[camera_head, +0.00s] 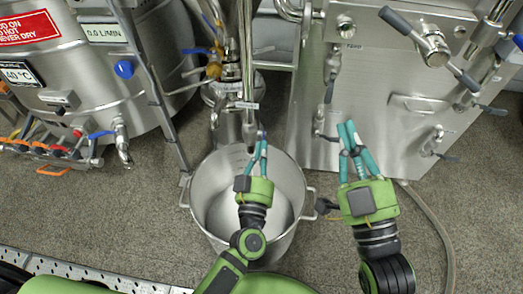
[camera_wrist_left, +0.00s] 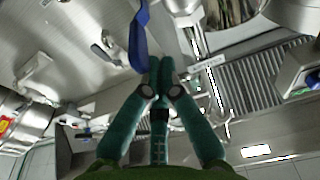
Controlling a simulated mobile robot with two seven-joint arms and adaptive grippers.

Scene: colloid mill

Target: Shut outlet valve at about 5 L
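A blue lever (camera_wrist_left: 138,40), which looks like the outlet valve handle, hangs down in the left wrist view, its lower end just left of my left gripper's tips. In the head view only a small bluish bit shows near those tips; the valve is mostly hidden. My left gripper (camera_head: 262,142) is over the steel pot's far inner side, below the outlet pipe. In the left wrist view its fingertips (camera_wrist_left: 160,66) are together with nothing clearly between them; I cannot tell whether they touch the lever. My right gripper (camera_head: 347,130) is empty, right of the pot (camera_head: 202,212), its tips close together.
A steel tank with a "0.0 L/MIN" display (camera_head: 107,33) stands at the left. A steel cabinet (camera_head: 400,125) with a large cross handle (camera_head: 436,50) stands at the right. A hose (camera_head: 440,235) lies on the floor. Floor left of the pot is clear.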

